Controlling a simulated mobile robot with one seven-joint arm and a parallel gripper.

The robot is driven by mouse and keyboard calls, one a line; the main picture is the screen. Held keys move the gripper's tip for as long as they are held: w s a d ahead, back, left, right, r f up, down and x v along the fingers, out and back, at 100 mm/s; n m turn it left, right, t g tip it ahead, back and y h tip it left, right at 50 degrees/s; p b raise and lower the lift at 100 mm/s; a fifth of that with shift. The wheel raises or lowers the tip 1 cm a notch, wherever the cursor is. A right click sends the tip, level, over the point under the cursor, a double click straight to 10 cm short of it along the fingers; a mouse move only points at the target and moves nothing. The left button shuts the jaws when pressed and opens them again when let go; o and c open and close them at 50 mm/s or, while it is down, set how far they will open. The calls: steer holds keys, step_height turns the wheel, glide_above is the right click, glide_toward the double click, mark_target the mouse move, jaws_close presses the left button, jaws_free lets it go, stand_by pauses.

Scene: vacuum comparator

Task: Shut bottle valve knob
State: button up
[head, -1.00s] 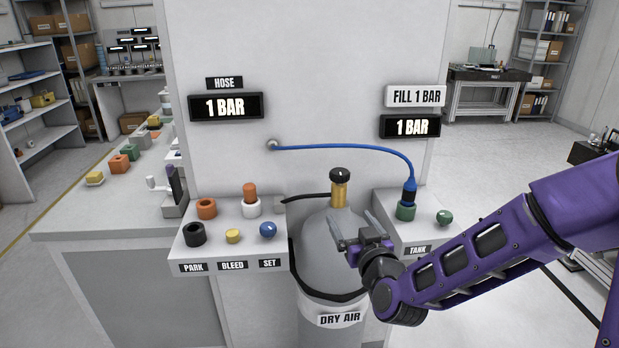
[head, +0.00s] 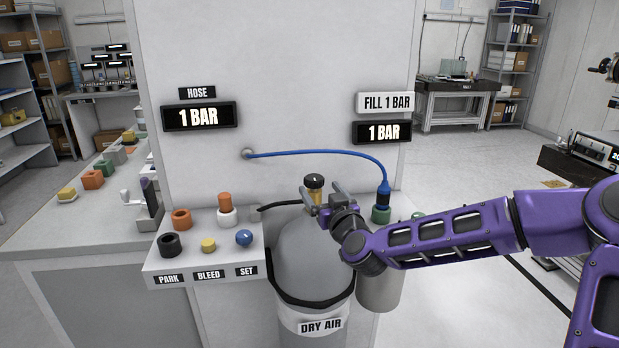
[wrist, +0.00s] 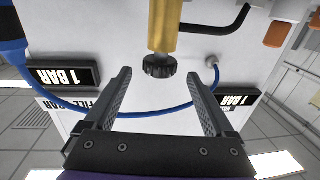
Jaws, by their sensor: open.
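The bottle valve knob (head: 314,181) is a small black ribbed cap on top of the brass valve (head: 314,198) of the grey dry air bottle (head: 308,249). In the wrist view the black knob (wrist: 159,66) sits at the end of the brass stem (wrist: 164,25), ahead of the fingers and roughly between their lines. My gripper (head: 322,192) is open and empty, close to the valve in the head view. In the wrist view its two fingers (wrist: 157,90) stand wide apart, with no visible contact with the knob. Part of the brass valve is hidden behind the gripper in the head view.
A black tube (head: 280,205) leaves the valve leftward. The left shelf (head: 188,253) carries an orange ring, a black ring and small knobs. Both displays read 1 BAR.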

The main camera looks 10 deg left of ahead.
mark_target(310, 176)
steer(key=x, duration=0.9)
steer(key=shift+c, duration=0.3)
steer(key=c, duration=1.3)
